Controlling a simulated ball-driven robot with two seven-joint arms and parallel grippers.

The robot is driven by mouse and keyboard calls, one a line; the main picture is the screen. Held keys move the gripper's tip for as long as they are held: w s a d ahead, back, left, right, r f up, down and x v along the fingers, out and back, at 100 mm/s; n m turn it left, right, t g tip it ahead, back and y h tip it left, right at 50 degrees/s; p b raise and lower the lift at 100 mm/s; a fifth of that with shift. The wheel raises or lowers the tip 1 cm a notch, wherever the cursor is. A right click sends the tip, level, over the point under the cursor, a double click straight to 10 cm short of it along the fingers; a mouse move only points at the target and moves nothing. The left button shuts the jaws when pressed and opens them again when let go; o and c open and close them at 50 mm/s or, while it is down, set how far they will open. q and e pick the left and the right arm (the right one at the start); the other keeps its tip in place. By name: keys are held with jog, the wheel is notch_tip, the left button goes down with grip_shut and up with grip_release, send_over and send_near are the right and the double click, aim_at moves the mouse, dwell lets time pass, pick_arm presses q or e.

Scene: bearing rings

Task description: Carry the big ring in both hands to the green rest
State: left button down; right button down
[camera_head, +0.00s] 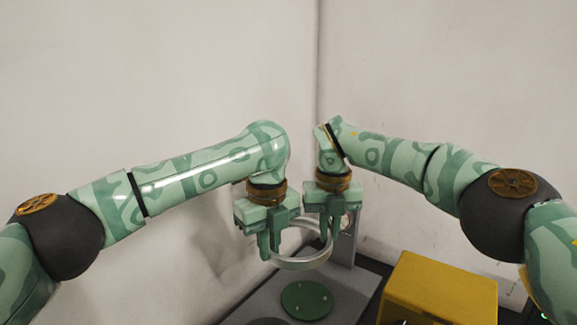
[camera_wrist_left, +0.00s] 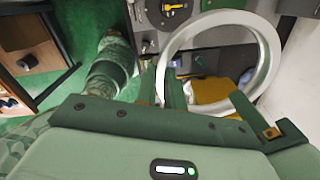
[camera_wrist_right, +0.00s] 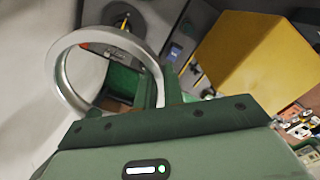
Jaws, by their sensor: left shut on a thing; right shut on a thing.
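The big ring (camera_head: 301,264) is a pale metal hoop, held roughly level in the air between my two grippers. My left gripper (camera_head: 269,246) is shut on its left side. My right gripper (camera_head: 331,228) is shut on its right side. The ring also shows in the left wrist view (camera_wrist_left: 270,52) and the right wrist view (camera_wrist_right: 59,75). The green rest appears as a round green disc (camera_head: 307,300) on the grey surface, lower in the head view than the ring and apart from it. My grippers hide parts of the ring's rim.
A yellow box (camera_head: 440,287) stands to the right of the grey surface (camera_head: 262,305). A grey upright post (camera_head: 347,240) stands behind my right gripper. Pale walls meet in a corner behind. The grey surface around the green disc looks mostly clear.

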pick_arm(q)
jog(key=shift+d+r, duration=0.2)
jog(key=shift+r, duration=0.05)
pick_arm(e)
jog(key=shift+w+a+r, duration=0.1)
jog(key=shift+r, duration=0.25)
